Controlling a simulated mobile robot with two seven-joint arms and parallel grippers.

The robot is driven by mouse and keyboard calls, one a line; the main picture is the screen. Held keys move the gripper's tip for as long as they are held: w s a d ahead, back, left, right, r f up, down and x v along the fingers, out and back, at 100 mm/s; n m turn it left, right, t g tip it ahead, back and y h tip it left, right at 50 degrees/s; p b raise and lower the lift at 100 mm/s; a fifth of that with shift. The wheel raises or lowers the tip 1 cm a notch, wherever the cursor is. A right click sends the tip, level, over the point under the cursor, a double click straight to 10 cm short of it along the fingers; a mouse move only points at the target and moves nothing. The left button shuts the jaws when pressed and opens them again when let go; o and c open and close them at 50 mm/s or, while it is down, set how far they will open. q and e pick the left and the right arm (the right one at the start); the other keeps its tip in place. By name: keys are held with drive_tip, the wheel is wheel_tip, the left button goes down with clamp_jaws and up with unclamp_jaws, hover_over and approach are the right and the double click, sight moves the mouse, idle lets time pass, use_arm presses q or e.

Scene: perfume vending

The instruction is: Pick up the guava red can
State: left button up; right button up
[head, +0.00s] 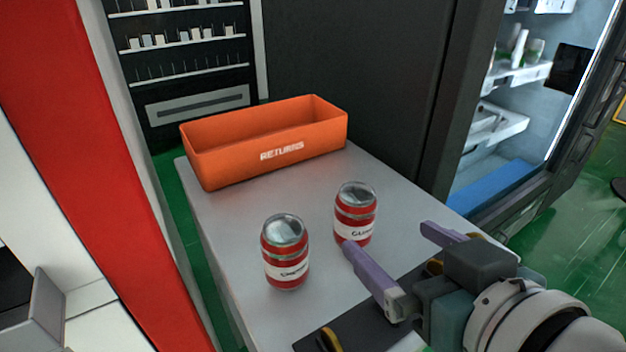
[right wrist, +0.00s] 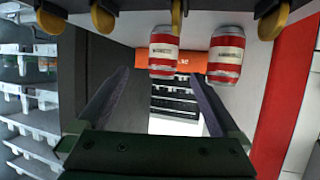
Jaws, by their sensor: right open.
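Two red-and-silver cans stand upright on a grey tabletop (head: 225,228). The right one (head: 356,213) has a white label starting "GU", which fits the guava red can; the rest of the word is cut off. The left can (head: 286,252) has a different label, too small to read surely. My right gripper (head: 385,238) is open and empty, its purple fingers apart. In the right wrist view the guava can (right wrist: 163,52) and the other can (right wrist: 226,55) show at the top. My left gripper is not seen.
An orange bin marked "RETURNS" (head: 265,150) stands at the table's back edge. A red panel (head: 75,130) rises at the left. An open lit cabinet with shelves (head: 510,110) stands at the right. Tabletop between cans and bin is clear.

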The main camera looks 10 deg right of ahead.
sight(364, 224)
drive_tip(key=shift+w+a+f, duration=0.1)
drive_tip(key=shift+w+f, duration=0.15)
drive_tip(key=shift+f, duration=0.25)
drive_tip(key=b+x, duration=0.1)
drive_tip(key=x, duration=0.3)
drive_tip(key=shift+w+a, duration=0.15)
drive_tip(key=shift+w, duration=0.15)
drive_tip(key=b+x, duration=0.1)
drive_tip(key=x, duration=0.4)
drive_tip(key=shift+a+r, duration=0.1)
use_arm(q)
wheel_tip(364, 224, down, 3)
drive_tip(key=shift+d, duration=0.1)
use_arm(e)
clamp_jaws()
